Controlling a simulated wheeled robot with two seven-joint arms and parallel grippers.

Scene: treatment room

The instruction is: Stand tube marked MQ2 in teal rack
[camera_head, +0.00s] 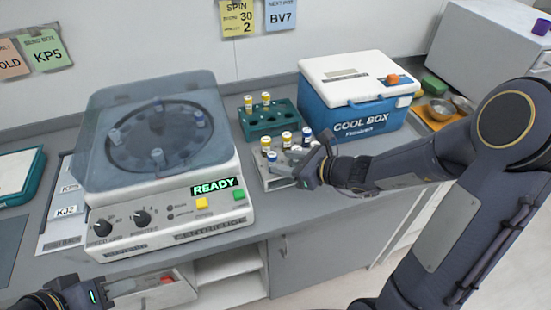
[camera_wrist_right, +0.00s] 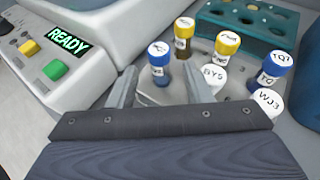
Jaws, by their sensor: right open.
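The teal rack (camera_head: 257,128) stands on the counter beside the cool box, with two yellow-capped tubes at its back and several empty holes. In front of it a grey rack (camera_head: 275,183) holds several tubes with blue, yellow and white caps. In the right wrist view, caps read about BY5 (camera_wrist_right: 214,76), TQ7 (camera_wrist_right: 275,66) and WJ3 (camera_wrist_right: 268,102); I cannot make out MQ2. My right gripper (camera_wrist_right: 160,92) is open at the grey rack, and a blue-capped tube (camera_wrist_right: 158,60) shows between its fingers. My left gripper (camera_head: 122,287) is low at the left; its jaw state is unclear.
A centrifuge (camera_head: 160,215) with a clear lid and a READY display stands left of the racks. The blue cool box (camera_head: 345,115) stands close at the right. Bowls on an orange tray (camera_head: 438,112) lie farther right. An open drawer (camera_head: 160,293) juts out below the counter.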

